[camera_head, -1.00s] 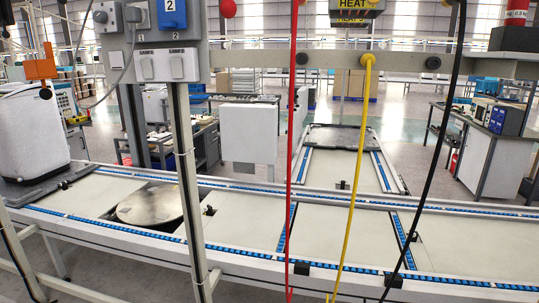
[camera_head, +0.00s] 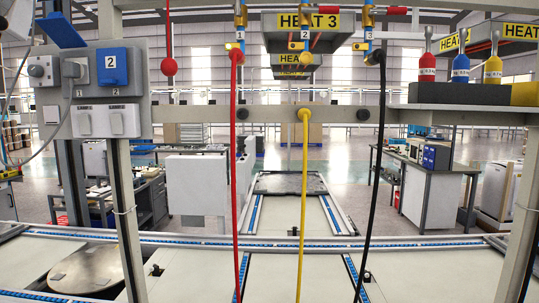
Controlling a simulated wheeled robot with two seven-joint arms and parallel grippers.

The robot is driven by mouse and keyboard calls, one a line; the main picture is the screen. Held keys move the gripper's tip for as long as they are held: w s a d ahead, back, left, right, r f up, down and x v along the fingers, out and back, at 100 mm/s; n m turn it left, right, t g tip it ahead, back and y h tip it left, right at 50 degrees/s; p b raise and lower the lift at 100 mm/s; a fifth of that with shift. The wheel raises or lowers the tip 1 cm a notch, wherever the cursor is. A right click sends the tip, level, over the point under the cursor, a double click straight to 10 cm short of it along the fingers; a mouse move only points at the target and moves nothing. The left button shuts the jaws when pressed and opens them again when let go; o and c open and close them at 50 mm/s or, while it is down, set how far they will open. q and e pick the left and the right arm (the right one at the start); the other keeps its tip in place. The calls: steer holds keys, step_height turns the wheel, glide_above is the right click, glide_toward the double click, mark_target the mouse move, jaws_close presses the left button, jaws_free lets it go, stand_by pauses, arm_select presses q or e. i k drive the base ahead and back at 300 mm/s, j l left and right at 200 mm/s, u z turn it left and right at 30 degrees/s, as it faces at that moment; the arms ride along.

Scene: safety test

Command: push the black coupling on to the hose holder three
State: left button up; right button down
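The black coupling (camera_head: 374,57) is at the top of the black hose (camera_head: 372,150). It is up at the right-hand valve (camera_head: 368,22) of the overhead row; the exact joint is too small to tell. A dark round holder (camera_head: 363,114) sits bare on the grey crossbar (camera_head: 270,115), below and slightly left of the black coupling. The middle holder carries the yellow hose's end (camera_head: 303,114). Another dark holder (camera_head: 243,114) sits to the left. No number on the holders is readable. Neither of my grippers is in view.
The red hose (camera_head: 236,150) hangs from the left valve, crossing in front of the crossbar. A shelf (camera_head: 465,115) with red, blue and yellow bottles stands at right. A switch panel (camera_head: 96,95) is at left. Conveyors (camera_head: 200,270) run below.

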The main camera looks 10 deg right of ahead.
mark_target(372, 57)
steer(key=i+j, duration=0.2)
steer(key=i, duration=0.15)
steer(key=i+j, duration=0.15)
steer(key=i, duration=0.25)
steer(key=i+j, duration=0.2)
steer(key=i, duration=0.15)
steer(key=z, duration=1.7)
